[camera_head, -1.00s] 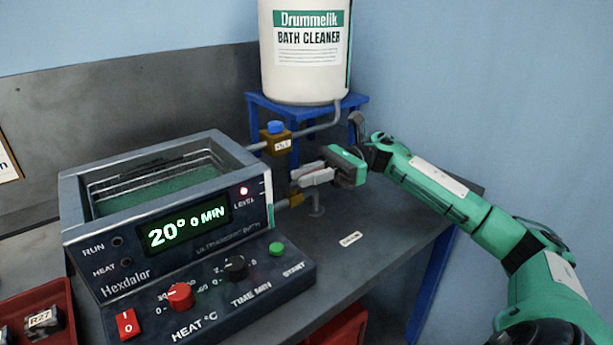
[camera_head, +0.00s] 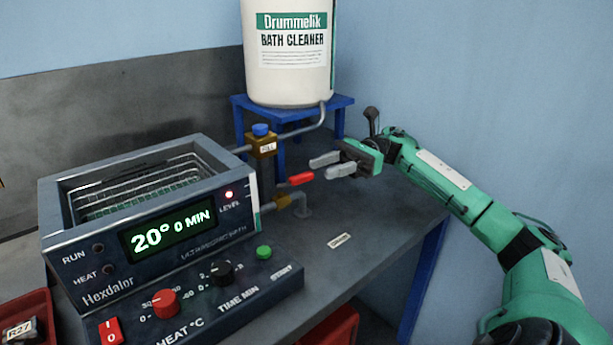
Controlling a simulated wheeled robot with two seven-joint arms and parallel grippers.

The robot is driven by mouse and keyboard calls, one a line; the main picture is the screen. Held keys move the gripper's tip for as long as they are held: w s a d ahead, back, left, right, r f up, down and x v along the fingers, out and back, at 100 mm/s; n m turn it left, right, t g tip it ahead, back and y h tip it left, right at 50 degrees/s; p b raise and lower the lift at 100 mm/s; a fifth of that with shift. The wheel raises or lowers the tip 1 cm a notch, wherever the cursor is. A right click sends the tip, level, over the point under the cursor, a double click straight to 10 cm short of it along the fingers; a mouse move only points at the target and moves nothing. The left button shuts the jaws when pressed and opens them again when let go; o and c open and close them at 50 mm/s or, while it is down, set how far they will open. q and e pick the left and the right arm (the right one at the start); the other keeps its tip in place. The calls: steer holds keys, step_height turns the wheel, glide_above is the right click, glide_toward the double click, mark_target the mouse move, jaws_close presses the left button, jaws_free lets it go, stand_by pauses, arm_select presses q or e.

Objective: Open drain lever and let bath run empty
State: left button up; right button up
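The drain lever (camera_head: 300,179) is a red handle on a brass valve (camera_head: 283,202) at the right side of the bath. It points right, roughly in line with the drain pipe (camera_head: 298,200). My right gripper (camera_head: 326,166) is open, its grey fingers just beyond the lever's tip, apparently apart from it and empty. The ultrasonic bath (camera_head: 150,205) shows a wire basket (camera_head: 130,190) inside, with greenish liquid low beneath it. Its display reads 20° and 0 MIN, and the red LEVEL lamp (camera_head: 229,195) is lit. My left gripper is out of view.
A Bath Cleaner drum (camera_head: 290,75) stands on a blue stand (camera_head: 340,104) behind. A blue-capped fill valve (camera_head: 262,142) sits above the drain valve. A control panel (camera_head: 190,300) is in front, and a red tray (camera_head: 28,315) at lower left.

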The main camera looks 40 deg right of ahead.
steer(key=shift+s+d, duration=0.2)
steer(key=shift+d, duration=2.5)
